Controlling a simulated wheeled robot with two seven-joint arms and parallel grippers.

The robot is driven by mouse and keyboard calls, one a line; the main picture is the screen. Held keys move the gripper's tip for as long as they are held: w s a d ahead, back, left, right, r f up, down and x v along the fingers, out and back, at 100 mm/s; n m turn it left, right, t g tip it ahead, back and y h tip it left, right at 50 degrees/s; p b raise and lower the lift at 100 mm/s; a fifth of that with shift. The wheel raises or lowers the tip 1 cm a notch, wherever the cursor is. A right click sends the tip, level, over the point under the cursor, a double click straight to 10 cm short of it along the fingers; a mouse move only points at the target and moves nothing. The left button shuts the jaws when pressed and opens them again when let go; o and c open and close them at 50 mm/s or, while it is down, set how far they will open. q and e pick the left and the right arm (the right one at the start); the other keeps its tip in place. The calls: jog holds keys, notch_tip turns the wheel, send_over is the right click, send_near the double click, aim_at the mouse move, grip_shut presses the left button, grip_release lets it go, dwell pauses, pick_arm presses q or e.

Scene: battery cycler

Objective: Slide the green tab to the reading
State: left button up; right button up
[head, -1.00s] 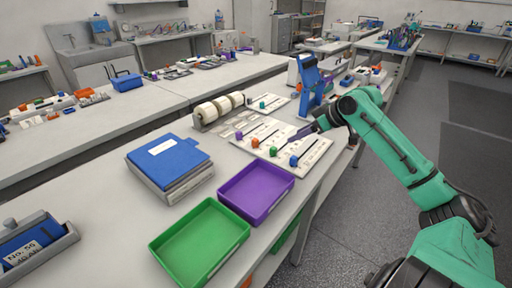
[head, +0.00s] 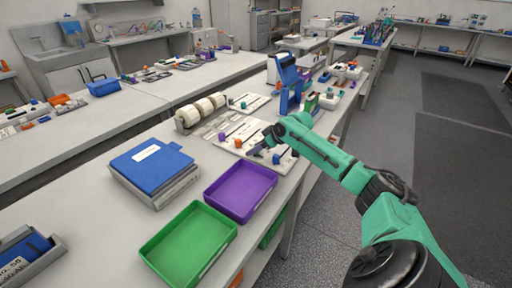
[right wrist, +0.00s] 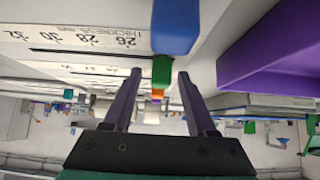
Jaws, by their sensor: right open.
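The green tab (right wrist: 162,70) shows in the right wrist view between the tips of my open right gripper (right wrist: 160,73), with a gap on each side. I cannot tell how deep it sits between the fingers. In the head view my right gripper (head: 258,152) is over the slide board (head: 288,163) and hides the green tab. The blue tab (head: 276,158) is on the near side of the gripper, the orange tab (head: 238,144) on the far side. A printed scale (right wrist: 100,38) with thickness numbers shows in the wrist view. My left gripper is out of view.
A purple tray (head: 240,192) and a green tray (head: 190,243) lie in front of the board. A blue-topped box (head: 152,160) is left of them. White rolls (head: 201,110) and a blue stand (head: 289,85) are behind.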

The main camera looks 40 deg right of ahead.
jog(key=shift+s+r, duration=0.1)
jog(key=shift+c, duration=0.6)
grip_shut()
dwell(0.6)
